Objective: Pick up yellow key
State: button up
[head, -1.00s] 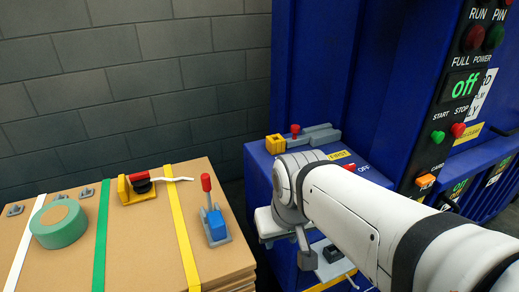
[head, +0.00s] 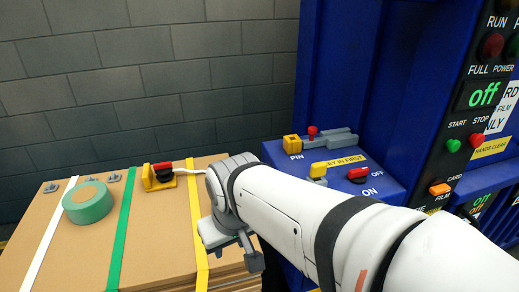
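A yellow key-like piece (head: 327,166) stands on a small grey base on top of the blue machine ledge, beside a label whose visible part reads "EY IN FIRST". My gripper (head: 236,250) hangs over the right part of the cardboard stack, left of the yellow piece and apart from it. Its fingers are small and seen from behind the arm, so whether they are open or shut is unclear. I see nothing held in it.
A red ON/OFF switch (head: 359,173) and a yellow PIN block (head: 291,144) sit near the yellow piece. The cardboard stack (head: 95,240) carries green tape (head: 88,204), straps and a yellow tool with a red handle (head: 158,176). My arm covers the ledge's front.

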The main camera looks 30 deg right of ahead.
aim_at(318, 170)
jog(key=u, duration=0.15)
jog(key=k, duration=0.85)
jog(key=z, duration=0.6)
jog(key=i, duration=1)
jog(key=z, duration=0.05)
